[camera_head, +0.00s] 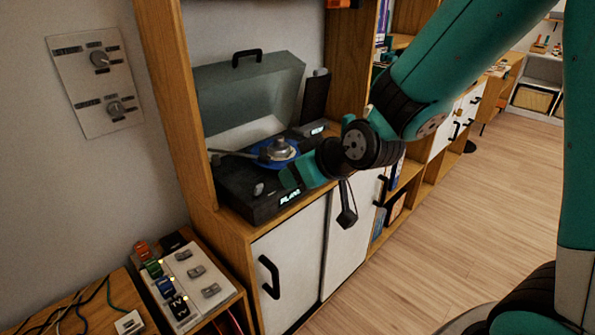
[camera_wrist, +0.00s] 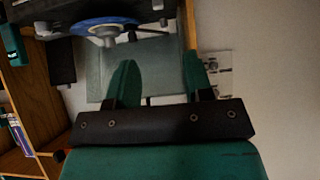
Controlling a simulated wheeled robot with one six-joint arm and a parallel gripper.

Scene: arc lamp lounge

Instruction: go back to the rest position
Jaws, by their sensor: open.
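My gripper (camera_head: 303,176) is at the front of the black turntable (camera_head: 262,205) in the head view, its green fingers close to the blue record and the front panel. In the wrist view my gripper (camera_wrist: 160,78) shows two green fingers spread apart with nothing between them. The blue record (camera_head: 262,158) with a metal weight (camera_head: 279,149) on it lies on the turntable; the record also shows at the top of the wrist view (camera_wrist: 88,29). Whether a finger touches the turntable cannot be told.
The turntable's clear lid (camera_head: 245,95) stands raised. It sits in a wooden shelf (camera_head: 170,95) over white cabinet doors (camera_head: 290,260). A wall panel with two knobs (camera_head: 98,82) is at left. A switch box (camera_head: 190,280) stands lower left. Wooden floor (camera_head: 440,215) at right is open.

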